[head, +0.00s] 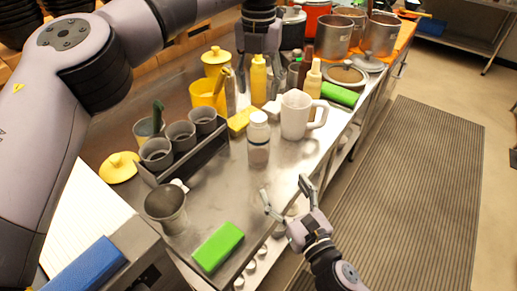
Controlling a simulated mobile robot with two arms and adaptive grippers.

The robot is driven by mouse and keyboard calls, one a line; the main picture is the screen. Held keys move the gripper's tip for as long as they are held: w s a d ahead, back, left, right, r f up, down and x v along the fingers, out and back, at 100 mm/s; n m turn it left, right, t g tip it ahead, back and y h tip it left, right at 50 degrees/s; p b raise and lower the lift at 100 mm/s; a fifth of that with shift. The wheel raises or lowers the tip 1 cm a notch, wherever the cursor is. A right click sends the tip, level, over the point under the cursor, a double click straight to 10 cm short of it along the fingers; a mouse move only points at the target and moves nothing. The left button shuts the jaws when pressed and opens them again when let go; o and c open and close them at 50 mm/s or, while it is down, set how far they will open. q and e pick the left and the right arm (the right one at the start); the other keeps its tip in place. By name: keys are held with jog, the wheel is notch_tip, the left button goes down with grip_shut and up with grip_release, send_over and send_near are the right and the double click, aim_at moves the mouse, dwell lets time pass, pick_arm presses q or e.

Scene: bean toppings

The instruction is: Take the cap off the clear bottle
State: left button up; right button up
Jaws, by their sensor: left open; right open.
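The clear bottle (258,150) stands upright on the metal counter near the middle of the head view. A white cap (259,117) sits on its top. My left gripper (258,82) is at the top, pointing down, around or just behind the yellow squeeze bottle (258,80); I cannot tell whether it touches it. Its fingers are partly hard to make out, but they stand apart. My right gripper (284,198) is at the counter's front edge, below and right of the clear bottle. Its fingers are spread and empty, apart from the bottle.
A white pitcher (295,115) stands right of the bottle. A dark caddy (190,160) with grey cups is on the left. A metal cup (166,207) and a green block (217,247) lie nearer. A yellow sponge (241,121) is behind the bottle. The counter in front of the bottle is clear.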

aim_at(263, 153)
jog(key=x, duration=1.6)
jog(key=shift+r, duration=0.1)
jog(key=shift+c, duration=0.6)
